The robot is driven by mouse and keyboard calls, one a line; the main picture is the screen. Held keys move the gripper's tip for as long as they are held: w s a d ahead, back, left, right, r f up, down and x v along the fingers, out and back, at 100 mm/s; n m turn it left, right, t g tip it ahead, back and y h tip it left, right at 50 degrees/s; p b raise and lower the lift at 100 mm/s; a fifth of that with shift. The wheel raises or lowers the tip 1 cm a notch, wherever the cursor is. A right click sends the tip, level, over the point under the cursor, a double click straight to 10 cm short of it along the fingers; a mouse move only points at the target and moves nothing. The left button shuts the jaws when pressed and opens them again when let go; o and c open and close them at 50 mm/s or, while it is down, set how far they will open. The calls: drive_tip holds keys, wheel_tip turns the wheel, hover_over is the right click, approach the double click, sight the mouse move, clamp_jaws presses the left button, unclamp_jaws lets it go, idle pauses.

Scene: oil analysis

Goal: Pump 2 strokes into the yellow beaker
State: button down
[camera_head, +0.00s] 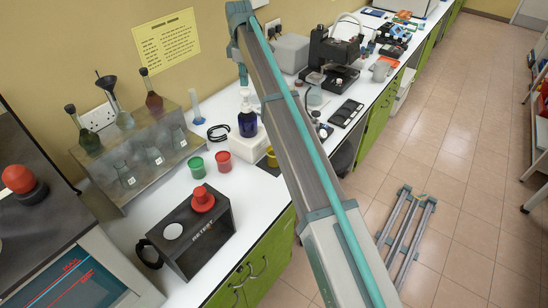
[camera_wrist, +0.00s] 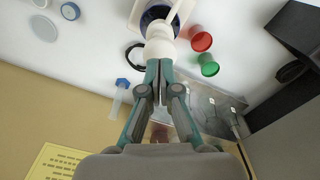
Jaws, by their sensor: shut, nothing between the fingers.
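A dark blue bottle (camera_head: 247,124) with a white pump head (camera_head: 245,93) stands upright on a white stand (camera_head: 250,146). The yellow beaker (camera_head: 271,157) is beside the stand in the head view, partly hidden by my arm. In the wrist view, my gripper (camera_wrist: 159,62) is shut and empty, its fingertips right at the white pump head (camera_wrist: 160,42). I cannot tell whether they touch it. The yellow beaker does not show in the wrist view.
A green beaker (camera_head: 196,167) and a red beaker (camera_head: 222,160) stand left of the pump stand. A metal rack with flasks (camera_head: 140,160) is behind them. A dark box with a red knob (camera_head: 195,235) is at the front. White counter (camera_head: 180,195) lies bare between them.

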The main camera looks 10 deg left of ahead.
idle(0.4)
wheel_tip(320, 180, up, 6)
drive_tip(key=p, duration=0.2)
drive_tip(key=shift+p, duration=0.35)
idle(0.3)
